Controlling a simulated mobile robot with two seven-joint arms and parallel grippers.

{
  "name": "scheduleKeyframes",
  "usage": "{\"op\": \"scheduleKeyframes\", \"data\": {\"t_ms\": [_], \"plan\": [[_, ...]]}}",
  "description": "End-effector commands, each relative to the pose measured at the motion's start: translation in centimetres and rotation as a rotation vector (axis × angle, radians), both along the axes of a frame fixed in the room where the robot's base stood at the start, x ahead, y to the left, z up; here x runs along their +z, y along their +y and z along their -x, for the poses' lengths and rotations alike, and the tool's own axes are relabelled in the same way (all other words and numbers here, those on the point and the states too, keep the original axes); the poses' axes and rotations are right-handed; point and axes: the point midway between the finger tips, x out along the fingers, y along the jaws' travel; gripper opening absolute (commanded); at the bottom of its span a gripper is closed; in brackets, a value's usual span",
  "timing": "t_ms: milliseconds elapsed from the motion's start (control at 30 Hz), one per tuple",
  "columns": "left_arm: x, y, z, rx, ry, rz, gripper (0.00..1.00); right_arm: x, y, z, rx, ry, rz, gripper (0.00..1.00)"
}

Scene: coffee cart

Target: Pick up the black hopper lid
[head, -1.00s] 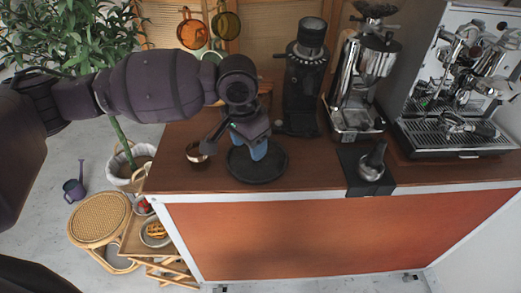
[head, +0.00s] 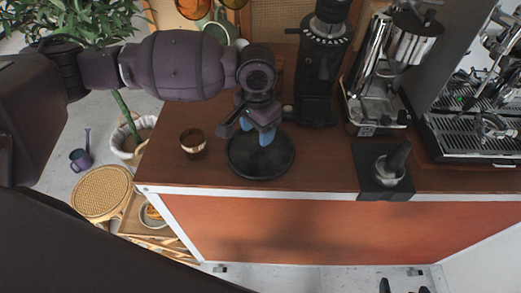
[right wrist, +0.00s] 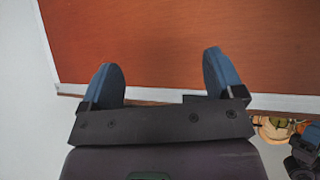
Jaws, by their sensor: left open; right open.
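A round black disc with a raised rim (head: 238,165) lies flat on the brown counter; I cannot tell whether it is the hopper lid. My left gripper (head: 258,130) points down over the disc's back part, its blue fingers open with nothing seen between them. Whether the fingertips touch the disc is unclear. The top of the black grinder (head: 318,75) is cut off by the upper picture edge. My right gripper (right wrist: 163,80) is open and empty in the right wrist view, in front of the cart's orange panel.
A small brown cup (head: 193,143) stands left of the disc. A tamper on a black mat (head: 370,180), a chrome grinder (head: 372,85) and an espresso machine (head: 480,130) are to the right. A rattan stool (head: 100,192) stands on the floor. The counter's front middle is clear.

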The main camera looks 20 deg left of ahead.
Motion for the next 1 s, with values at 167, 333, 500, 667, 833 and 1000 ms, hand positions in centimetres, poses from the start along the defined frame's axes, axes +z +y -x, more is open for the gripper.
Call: {"op": "scheduleKeyframes", "data": {"t_ms": [167, 333, 500, 667, 833, 1000], "plan": [[-1.2, -0.3, 0.0, 0.000, 0.000, 0.001, 0.55, 0.3, 0.1, -0.6, 0.004, -0.015, 0.000, 0.87], [-3.6, -0.7, 0.1, 0.000, 0.001, 0.000, 0.55, 0.1, 0.2, -0.9, 0.008, -0.021, 0.001, 0.87], [-5.2, -0.7, 0.0, 0.001, 0.000, 0.001, 0.55, -0.2, 0.1, -0.9, 0.008, -0.018, 0.002, 0.87], [-5.1, -0.7, 0.0, 0.000, -0.001, 0.002, 0.55, -0.4, 0.1, -0.7, 0.008, -0.012, 0.002, 0.87], [-5.1, -0.7, 0.0, 0.000, -0.002, 0.001, 0.38, -0.8, 0.0, -0.1, 0.005, 0.000, 0.002, 0.87], [-5.1, -0.7, 0.0, 0.000, -0.002, 0.001, 0.12, -1.0, -0.1, 0.3, 0.002, 0.009, 0.003, 0.87]]}}
